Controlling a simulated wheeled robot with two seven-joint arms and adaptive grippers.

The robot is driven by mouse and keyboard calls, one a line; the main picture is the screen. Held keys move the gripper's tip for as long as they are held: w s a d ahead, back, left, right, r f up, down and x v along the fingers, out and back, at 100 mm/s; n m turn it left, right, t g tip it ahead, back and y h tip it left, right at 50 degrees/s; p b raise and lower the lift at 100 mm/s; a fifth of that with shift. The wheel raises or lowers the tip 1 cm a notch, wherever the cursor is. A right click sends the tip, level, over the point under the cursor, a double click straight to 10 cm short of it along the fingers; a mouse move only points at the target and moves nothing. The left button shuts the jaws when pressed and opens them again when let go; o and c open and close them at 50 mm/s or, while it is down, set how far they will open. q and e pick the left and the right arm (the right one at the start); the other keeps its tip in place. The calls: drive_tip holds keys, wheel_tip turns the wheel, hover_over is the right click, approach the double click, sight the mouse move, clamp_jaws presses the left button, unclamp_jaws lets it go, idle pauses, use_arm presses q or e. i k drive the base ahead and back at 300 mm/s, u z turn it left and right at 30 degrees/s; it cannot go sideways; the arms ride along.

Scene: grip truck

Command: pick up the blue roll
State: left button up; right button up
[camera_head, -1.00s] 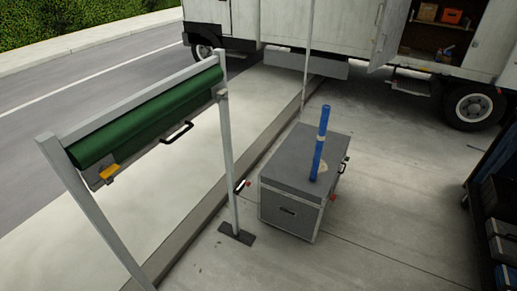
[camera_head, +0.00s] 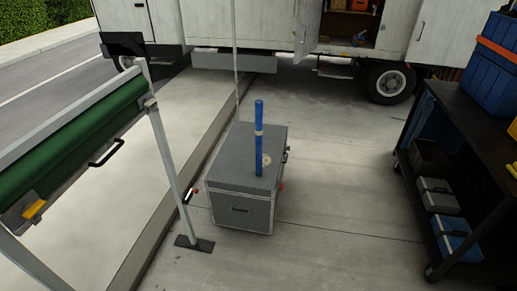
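The blue roll (camera_head: 259,140) stands upright on top of a grey case, near the middle of the head view. Neither of my grippers shows in the view.
A frame with a green roll (camera_head: 70,140) stands at the left, its post foot (camera_head: 194,243) near the case. A dark cart (camera_head: 470,140) with blue bins and cases stands at the right. A white truck (camera_head: 270,25) is behind. Pavement between case and cart is clear.

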sight(258, 103)
drive_tip(key=u, duration=0.2)
drive_tip(key=i, duration=0.75)
drive_tip(key=u, duration=0.45)
drive_tip(key=i, duration=1.25)
